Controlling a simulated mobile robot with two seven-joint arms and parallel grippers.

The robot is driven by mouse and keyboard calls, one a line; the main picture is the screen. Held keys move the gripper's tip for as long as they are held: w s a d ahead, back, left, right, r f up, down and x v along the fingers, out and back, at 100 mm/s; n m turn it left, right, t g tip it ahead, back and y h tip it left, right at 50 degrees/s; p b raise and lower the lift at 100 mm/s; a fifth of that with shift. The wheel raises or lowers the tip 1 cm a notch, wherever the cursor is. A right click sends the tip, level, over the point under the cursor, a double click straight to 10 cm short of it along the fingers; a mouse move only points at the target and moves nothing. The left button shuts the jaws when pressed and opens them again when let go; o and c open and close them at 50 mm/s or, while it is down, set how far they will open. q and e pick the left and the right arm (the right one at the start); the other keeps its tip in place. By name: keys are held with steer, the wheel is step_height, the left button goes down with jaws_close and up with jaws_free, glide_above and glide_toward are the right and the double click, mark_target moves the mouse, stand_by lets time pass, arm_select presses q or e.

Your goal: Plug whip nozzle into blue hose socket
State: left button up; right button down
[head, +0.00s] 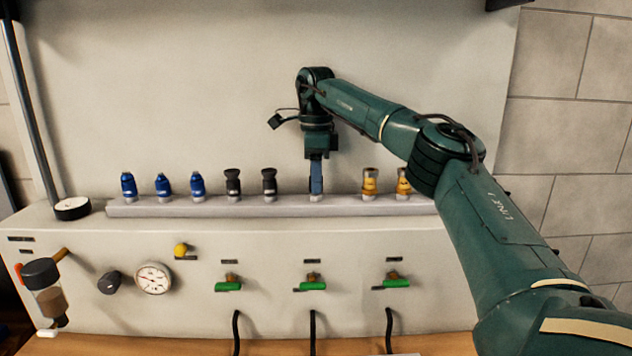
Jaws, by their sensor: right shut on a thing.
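My right gripper (316,190) points straight down at the rack (212,208), in the gap between the black and the yellow nozzles. It is shut on a nozzle whose body the fingers hide; only a pale foot shows below them, at the rack's top. I cannot tell from this view whether it is the whip nozzle. Left of it on the rack stand three blue nozzles (163,185) and two black nozzles (233,184). Two yellow nozzles (370,182) stand to the right. No blue hose socket can be made out. My left gripper is out of view.
Below the rack, the pale panel carries three green-handled valves (311,286), a gauge (153,278), a black knob (109,282) and a yellow knob (181,250). Black hoses (312,330) hang beneath the valves. A filter bowl (47,285) is at left. The wall above the rack is bare.

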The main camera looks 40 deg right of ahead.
steer(key=shift+r, duration=2.75)
